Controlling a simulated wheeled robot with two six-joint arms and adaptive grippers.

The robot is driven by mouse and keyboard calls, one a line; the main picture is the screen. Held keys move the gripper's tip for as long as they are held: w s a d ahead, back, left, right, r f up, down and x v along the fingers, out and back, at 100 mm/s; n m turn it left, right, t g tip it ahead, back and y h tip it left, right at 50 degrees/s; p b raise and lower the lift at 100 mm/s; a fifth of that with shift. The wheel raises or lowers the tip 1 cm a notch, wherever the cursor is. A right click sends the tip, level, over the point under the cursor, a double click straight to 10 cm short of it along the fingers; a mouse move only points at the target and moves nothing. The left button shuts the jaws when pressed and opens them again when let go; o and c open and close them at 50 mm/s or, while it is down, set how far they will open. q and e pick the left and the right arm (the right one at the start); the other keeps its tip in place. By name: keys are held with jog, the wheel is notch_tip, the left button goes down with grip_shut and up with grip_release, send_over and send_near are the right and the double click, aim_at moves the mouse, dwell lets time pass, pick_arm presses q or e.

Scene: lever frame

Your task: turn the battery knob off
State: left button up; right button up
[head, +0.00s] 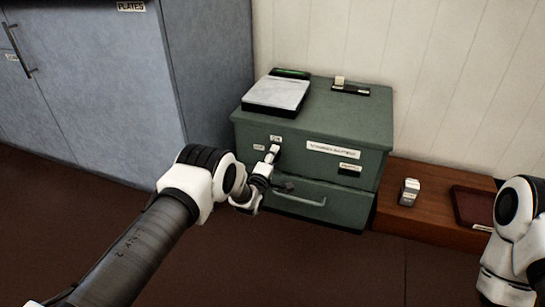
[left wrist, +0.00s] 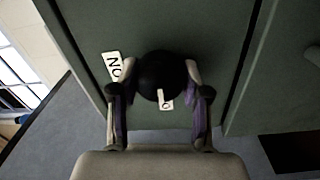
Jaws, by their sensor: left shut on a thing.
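The battery knob (left wrist: 161,72) is a round black knob on the front of the green cabinet (head: 225,0). In the left wrist view it sits between the two fingers of my left gripper (left wrist: 160,88), which is shut on it. A white ON label (left wrist: 113,66) lies left of the knob there. A second small white mark with a letter O (left wrist: 165,102) shows by the knob's lower edge, partly cut off. In the head view my left gripper (head: 270,164) reaches the upper front panel and hides most of the knob. My right gripper is outside the view.
A grey-and-black device lies on the cabinet top, beside a small lever piece (head: 350,87). A drawer with a handle (head: 300,199) is below the panel. A low wooden bench (head: 430,225) at right holds a small white-grey object (head: 409,191) and a dark red tray (head: 472,207).

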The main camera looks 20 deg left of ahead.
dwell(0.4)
pick_arm(q)
jog(key=o, duration=1.1)
jog(key=shift+o, duration=0.2)
jog(key=s, duration=1.2)
jog(key=shift+a+f, duration=0.15)
jog(key=shift+a, duration=0.05)
